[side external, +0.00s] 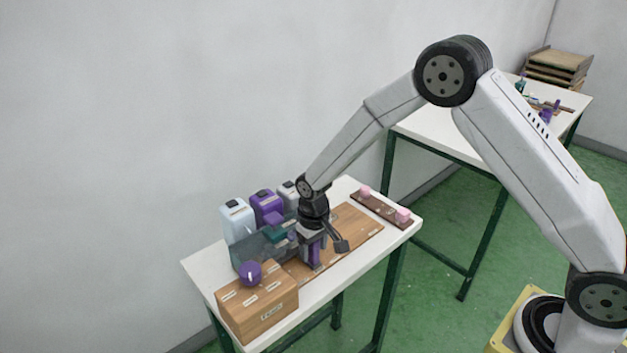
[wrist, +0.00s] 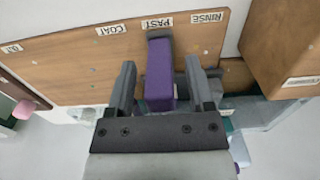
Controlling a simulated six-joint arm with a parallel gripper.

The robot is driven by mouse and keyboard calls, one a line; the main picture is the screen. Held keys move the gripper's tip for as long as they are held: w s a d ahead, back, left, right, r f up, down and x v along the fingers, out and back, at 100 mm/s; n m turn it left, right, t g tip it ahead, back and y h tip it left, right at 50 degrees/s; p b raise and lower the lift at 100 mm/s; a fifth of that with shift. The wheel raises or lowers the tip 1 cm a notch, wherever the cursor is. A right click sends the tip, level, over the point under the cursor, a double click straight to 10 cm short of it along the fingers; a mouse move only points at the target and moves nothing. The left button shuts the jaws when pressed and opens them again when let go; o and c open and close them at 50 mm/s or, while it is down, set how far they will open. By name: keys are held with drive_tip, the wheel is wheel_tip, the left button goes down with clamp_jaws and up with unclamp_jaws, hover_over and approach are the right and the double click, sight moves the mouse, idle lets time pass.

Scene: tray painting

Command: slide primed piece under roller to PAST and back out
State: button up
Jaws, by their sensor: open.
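A purple block (wrist: 159,76) with a grey end stands at the PAST label (wrist: 157,22) on the wooden board (wrist: 75,65). My gripper (wrist: 160,66) is open, with one finger on each side of the block and a gap showing at both sides. In the side view, my gripper (side external: 313,250) is low over the board (side external: 354,222), with purple visible between its fingers. I cannot tell whether the block is the primed piece or a handle. The roller is not clearly made out; a grey housing (side external: 247,251) with a teal part (side external: 279,234) stands beside my gripper.
A wooden box (side external: 266,310) with a purple ball (side external: 249,273) stands at the front left. Pale and purple bottles (side external: 266,205) stand behind the housing. A dark strip (side external: 383,209) with pink knobs lies at the right edge. A second table (side external: 432,136) is behind.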

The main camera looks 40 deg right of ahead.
clamp_jaws()
idle(1.5)
